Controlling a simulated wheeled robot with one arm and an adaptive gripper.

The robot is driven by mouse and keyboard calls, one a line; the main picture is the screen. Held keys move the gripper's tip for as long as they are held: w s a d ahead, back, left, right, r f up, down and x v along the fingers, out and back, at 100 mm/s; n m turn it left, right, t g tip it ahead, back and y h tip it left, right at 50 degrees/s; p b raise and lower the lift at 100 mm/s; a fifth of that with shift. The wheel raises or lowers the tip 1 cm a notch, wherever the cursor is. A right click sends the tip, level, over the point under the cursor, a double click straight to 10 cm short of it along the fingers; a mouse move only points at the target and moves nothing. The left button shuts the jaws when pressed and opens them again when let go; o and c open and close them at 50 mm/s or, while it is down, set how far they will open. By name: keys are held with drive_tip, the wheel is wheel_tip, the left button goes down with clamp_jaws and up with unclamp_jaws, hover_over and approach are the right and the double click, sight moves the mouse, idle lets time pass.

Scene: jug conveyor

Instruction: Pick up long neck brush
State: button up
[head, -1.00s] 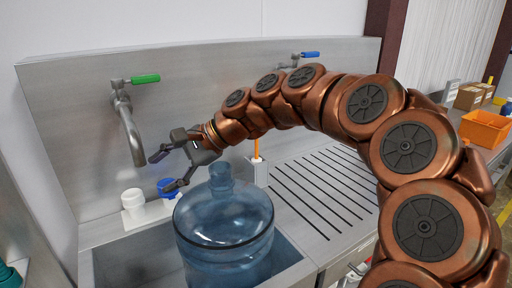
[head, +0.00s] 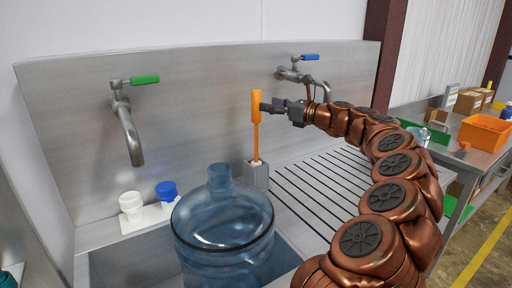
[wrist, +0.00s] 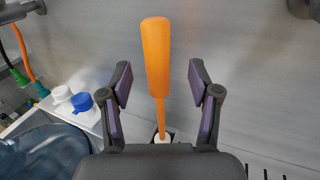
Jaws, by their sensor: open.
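The long neck brush (head: 256,108) has an orange handle and stands upright in a small grey holder (head: 256,176) behind the blue jug. In the wrist view the orange handle (wrist: 156,58) rises between my fingers, and its white lower end sits in the holder. My gripper (head: 268,106) is at handle height, just right of the brush in the head view. In the wrist view my gripper (wrist: 159,88) is open, with one finger on each side of the brush and a gap on both sides. The brush's bristles are hidden.
A large blue jug (head: 222,225) stands in the sink, left of the holder. A green-handled tap (head: 128,125) and a blue-handled tap (head: 295,73) stick out from the back panel. White and blue caps (head: 166,190) sit at the left. The ribbed drainboard (head: 310,190) is clear.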

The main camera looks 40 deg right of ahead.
sight(256, 103)
drive_tip(key=shift+p+x, duration=0.6)
drive_tip(key=shift+x, duration=2.35)
drive_tip(key=shift+s+a+f, duration=0.1)
drive_tip(key=shift+a+f, duration=0.05)
drive_tip(key=shift+a, duration=0.05)
drive_tip(key=shift+c, duration=0.4)
clamp_jaws()
